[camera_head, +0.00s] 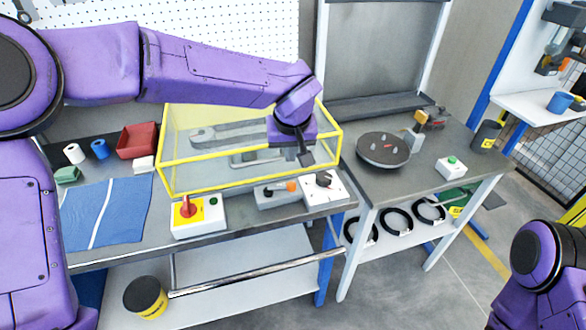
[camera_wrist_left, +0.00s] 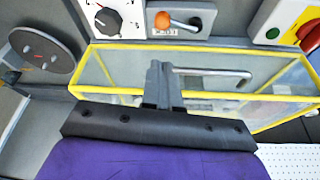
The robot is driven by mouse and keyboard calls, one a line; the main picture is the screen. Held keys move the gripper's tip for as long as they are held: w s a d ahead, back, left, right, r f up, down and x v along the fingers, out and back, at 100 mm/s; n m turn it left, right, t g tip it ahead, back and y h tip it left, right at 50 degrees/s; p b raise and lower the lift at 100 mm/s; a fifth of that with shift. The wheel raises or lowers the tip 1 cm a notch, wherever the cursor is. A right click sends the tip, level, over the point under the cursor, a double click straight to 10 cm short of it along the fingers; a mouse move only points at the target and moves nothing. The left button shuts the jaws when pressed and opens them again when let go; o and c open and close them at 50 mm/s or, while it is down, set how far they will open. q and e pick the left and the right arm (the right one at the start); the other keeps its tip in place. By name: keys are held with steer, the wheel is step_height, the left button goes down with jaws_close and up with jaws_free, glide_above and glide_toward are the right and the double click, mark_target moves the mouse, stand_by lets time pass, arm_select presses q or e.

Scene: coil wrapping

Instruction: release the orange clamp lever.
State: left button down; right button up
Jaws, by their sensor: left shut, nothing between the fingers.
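The orange clamp lever (camera_head: 291,186) is a small orange knob on a grey block at the front of the bench, between the red-knob box and the dial box. In the left wrist view the orange knob (camera_wrist_left: 162,20) shows at the top, with a grey rod running right from it. My left gripper (camera_head: 305,159) hangs above and behind the lever, over the yellow-framed clear case, and is apart from the lever. In the left wrist view its fingers (camera_wrist_left: 160,68) are together and empty. My right gripper is out of view.
The yellow-framed clear case (camera_head: 163,172) stands behind the lever. The white box with a red knob (camera_head: 185,206) is to its left and the white box with a black dial (camera_head: 324,180) to its right. A dark round plate (camera_head: 383,152) lies on the right-hand table.

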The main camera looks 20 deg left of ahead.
mark_target(280, 188)
arm_select(q)
steer(key=p+x, duration=0.1)
steer(key=x, duration=0.7)
steer(key=shift+d+f, duration=0.1)
steer(key=shift+f, duration=0.1)
steer(key=shift+w+f, duration=0.15)
steer(key=shift+f, duration=0.4)
